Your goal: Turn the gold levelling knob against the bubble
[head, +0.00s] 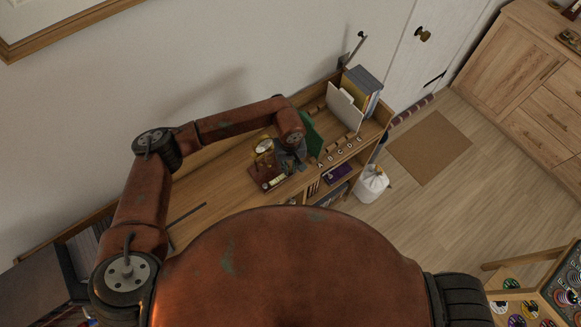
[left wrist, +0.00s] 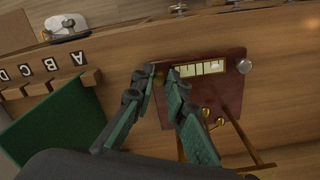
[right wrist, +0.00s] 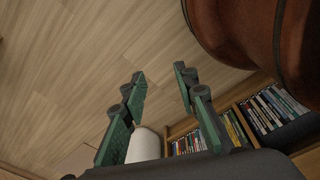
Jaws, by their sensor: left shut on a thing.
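A dark red instrument base (head: 259,173) sits on the wooden shelf top; its dark red plate (left wrist: 205,105) fills the middle of the left wrist view. A pale bubble vial (left wrist: 200,68) is set along one edge of the plate, with a silver knob (left wrist: 244,66) at one end. My left gripper (left wrist: 161,73) is at the plate's other end, its fingertips closed in on the gold levelling knob, which is mostly hidden; a little gold shows beside one fingertip. The bubble is too small to make out. My right gripper (right wrist: 159,74) is open and empty above the floor.
A green panel (left wrist: 42,128) and wooden letter blocks (left wrist: 45,88) stand beside the instrument. A file holder (head: 345,105) is at the shelf's far end. A white container (head: 371,185) stands on the floor.

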